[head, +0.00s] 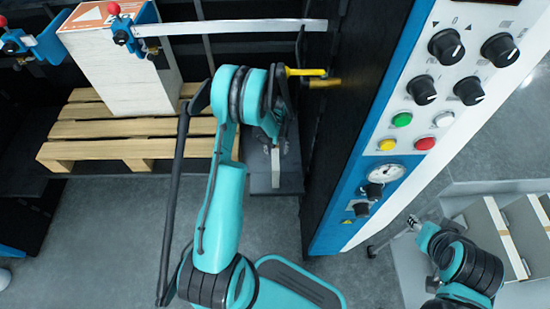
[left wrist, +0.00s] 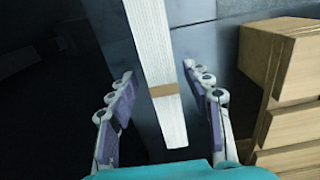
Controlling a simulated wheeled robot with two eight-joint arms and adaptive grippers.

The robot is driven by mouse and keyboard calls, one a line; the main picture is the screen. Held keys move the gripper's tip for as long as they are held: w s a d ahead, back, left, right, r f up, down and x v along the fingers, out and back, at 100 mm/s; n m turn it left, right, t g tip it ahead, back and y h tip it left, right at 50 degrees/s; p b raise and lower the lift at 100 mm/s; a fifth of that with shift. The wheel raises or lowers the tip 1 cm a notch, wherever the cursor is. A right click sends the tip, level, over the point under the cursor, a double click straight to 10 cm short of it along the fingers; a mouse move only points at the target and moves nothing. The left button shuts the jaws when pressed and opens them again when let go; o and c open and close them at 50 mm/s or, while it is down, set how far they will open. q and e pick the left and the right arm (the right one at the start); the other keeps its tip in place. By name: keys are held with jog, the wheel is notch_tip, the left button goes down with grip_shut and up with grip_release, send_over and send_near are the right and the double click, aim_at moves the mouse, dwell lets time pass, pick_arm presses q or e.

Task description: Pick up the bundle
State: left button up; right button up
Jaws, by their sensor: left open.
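The bundle, a long white strip-like stack with a brown band around it, shows in the left wrist view (left wrist: 153,45). It lies between the two fingers of my open left gripper (left wrist: 158,78), with a visible gap on each side. In the head view, the left gripper (head: 275,140) points down over a pale end of the bundle (head: 275,168), and my arm hides much of both. My right arm is at the lower right; its small end (head: 414,223) is too unclear to show the jaws.
A wooden pallet (head: 115,148) with a white block (head: 125,75) is at the left. A control panel with knobs and buttons (head: 400,150) stands on the right of the left gripper. A yellow handle (head: 305,72) sticks out nearby. White dividers (head: 490,235) are at the far right.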

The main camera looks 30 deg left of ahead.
pick_arm(q)
notch_tip(320, 180, down, 5)
jog(key=b, duration=0.2)
jog(key=shift+s+a+f+b, duration=0.15)
jog(key=shift+b, duration=0.25)
grip_shut()
